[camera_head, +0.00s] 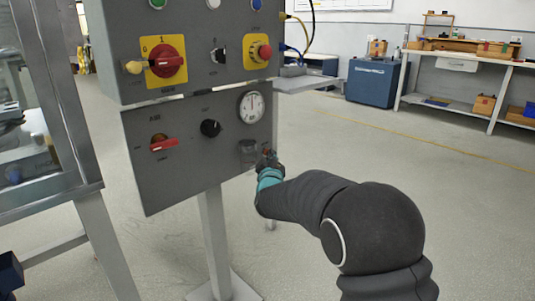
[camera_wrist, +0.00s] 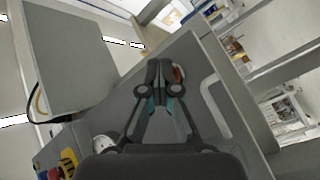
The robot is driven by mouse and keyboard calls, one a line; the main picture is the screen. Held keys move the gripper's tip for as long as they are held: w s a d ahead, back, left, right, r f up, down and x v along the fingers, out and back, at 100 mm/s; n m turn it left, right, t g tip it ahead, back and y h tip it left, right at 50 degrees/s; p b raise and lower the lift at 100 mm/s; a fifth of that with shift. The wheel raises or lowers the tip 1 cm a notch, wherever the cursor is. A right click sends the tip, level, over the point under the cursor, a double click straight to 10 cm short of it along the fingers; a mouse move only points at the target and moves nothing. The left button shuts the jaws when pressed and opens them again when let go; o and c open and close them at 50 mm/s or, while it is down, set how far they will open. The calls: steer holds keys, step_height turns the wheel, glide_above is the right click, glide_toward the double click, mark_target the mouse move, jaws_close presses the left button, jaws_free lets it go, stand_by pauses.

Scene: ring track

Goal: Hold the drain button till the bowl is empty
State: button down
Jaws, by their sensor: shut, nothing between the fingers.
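My gripper (camera_head: 268,158) is at the lower right edge of the lower grey panel (camera_head: 185,170), its fingers shut with nothing between them. In the wrist view its fingertips (camera_wrist: 158,70) are together against the grey panel face. A small red-orange part (camera_wrist: 179,74) shows just right of the fingertips, partly hidden by them; it may be the drain button. A small grey, box-like fitting (camera_head: 248,151) is on the panel just left of my gripper; I cannot tell if it is the bowl or what is in it. Contact with the button cannot be made out.
The lower panel also carries a round gauge (camera_head: 251,106), a black knob (camera_head: 211,128) and a red lever (camera_head: 163,144). Above are a red rotary switch (camera_head: 167,61) and a red button (camera_head: 264,52). A glazed cabinet (camera_head: 40,110) stands left. The floor at right is clear.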

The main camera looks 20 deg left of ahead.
steer(key=shift+s+d+b, duration=0.35)
steer(key=shift+d+b, duration=0.1)
steer(key=shift+d, duration=0.3)
steer(key=d+b, duration=0.1)
steer(key=s+d, duration=0.1)
steer(key=d, duration=0.1)
steer(key=s+d+b, duration=0.1)
steer(key=shift+d+b, duration=0.35)
stand_by(0.5)
